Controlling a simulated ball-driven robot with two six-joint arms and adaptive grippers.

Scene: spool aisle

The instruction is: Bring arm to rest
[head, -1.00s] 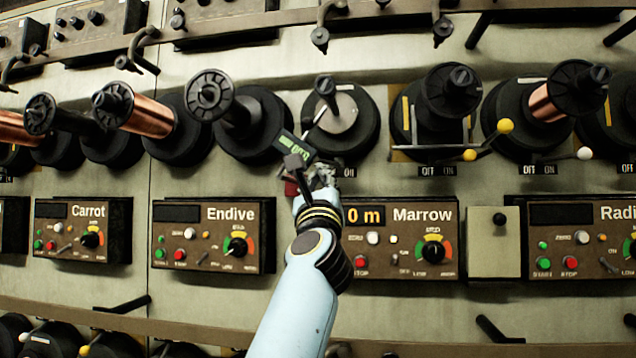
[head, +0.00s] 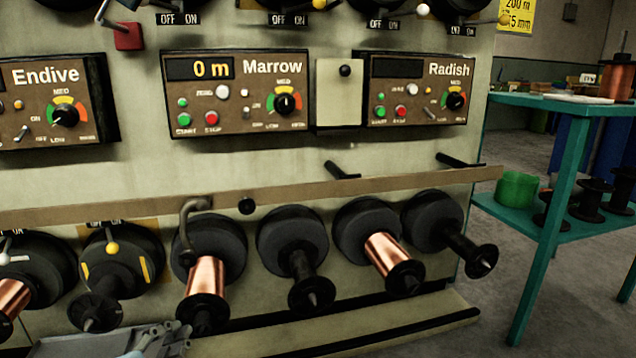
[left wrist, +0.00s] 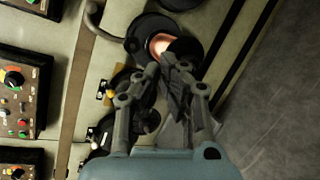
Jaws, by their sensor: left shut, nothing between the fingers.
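My left gripper (head: 165,342) shows only in part at the bottom left edge of the head view, low in front of the bottom row of spools. In the left wrist view my left gripper (left wrist: 166,72) has its fingertips together with nothing between them. Beyond the fingertips is a spool with copper wire (left wrist: 160,44); I cannot tell how far off it is. The rest of the left arm is hidden below the head view. My right gripper is in neither view.
The Marrow panel (head: 237,95) reads 0 m, between Endive (head: 55,101) and Radish (head: 417,90). A rail (head: 330,190) runs above several protruding spindles and copper spools (head: 206,277). A teal table (head: 550,213) stands at the right; floor between is clear.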

